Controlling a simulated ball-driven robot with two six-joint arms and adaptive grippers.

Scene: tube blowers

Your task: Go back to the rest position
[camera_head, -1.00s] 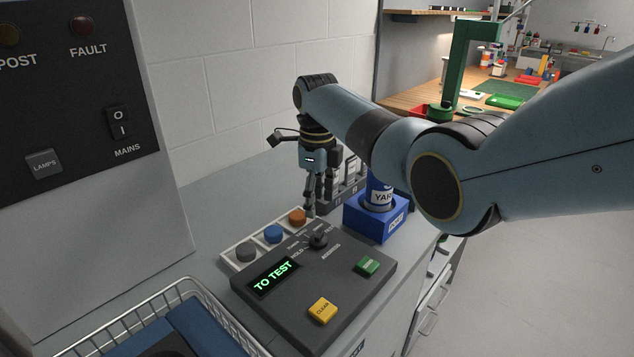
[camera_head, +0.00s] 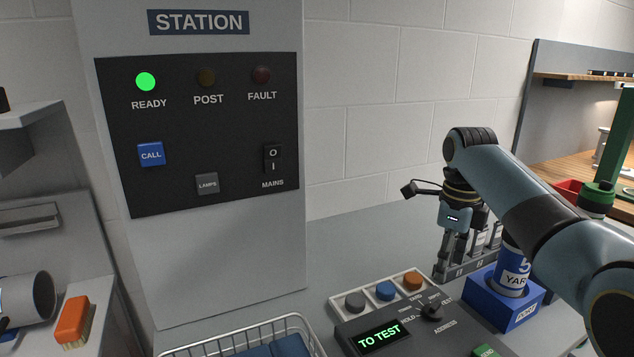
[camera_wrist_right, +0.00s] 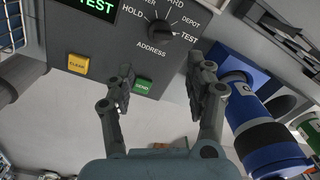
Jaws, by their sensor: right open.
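My right gripper (camera_head: 450,262) is open and empty. The box's rotary knob (camera_head: 432,311) also shows in the wrist view (camera_wrist_right: 160,32), near the TEST mark. The box display reads "TO TEST" (camera_head: 379,335). My left gripper is not in view.
A blue holder (camera_head: 500,300) with a blue YAR canister (camera_head: 513,268) stands right of the gripper. A wire basket (camera_head: 300,322) is at front. The station panel (camera_head: 200,120) shows a green READY lamp (camera_head: 146,82). Bare counter (camera_head: 350,235) lies left of the gripper.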

